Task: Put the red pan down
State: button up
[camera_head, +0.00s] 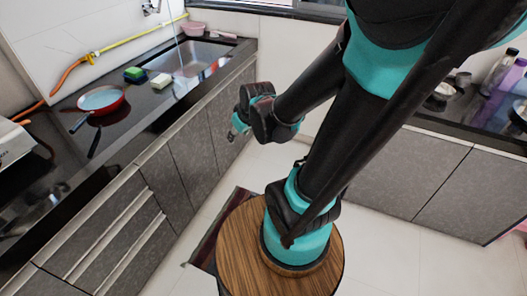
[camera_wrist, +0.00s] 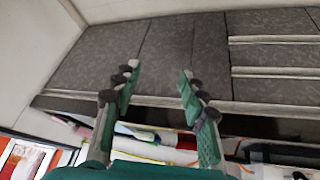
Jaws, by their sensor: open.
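The red pan (camera_head: 101,101) has a light blue-grey inside and a dark handle. It rests on the black countertop (camera_head: 60,139) at the left in the head view, near the hose. My gripper (camera_head: 237,130) is out over the floor in front of the counter, to the right of the pan and well apart from it. In the wrist view my gripper (camera_wrist: 155,85) has its two fingers spread with nothing between them. I cannot make out the pan in the wrist view.
A sink (camera_head: 188,60) lies behind the pan, with a green sponge (camera_head: 134,74) and a pale block (camera_head: 161,81) before it. A yellow and orange hose (camera_head: 110,46) runs along the wall. Grey cabinets (camera_head: 187,160) stand below the counter. The floor (camera_head: 385,245) has free room.

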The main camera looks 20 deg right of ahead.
jog(key=s+d+f+m+g+h, duration=0.1)
jog(key=s+d+f+m, duration=0.1)
jog(key=s+d+m, duration=0.3)
jog(key=s+d, duration=0.1)
jog(key=s, duration=0.2)
jog(key=shift+f+g+h, duration=0.3)
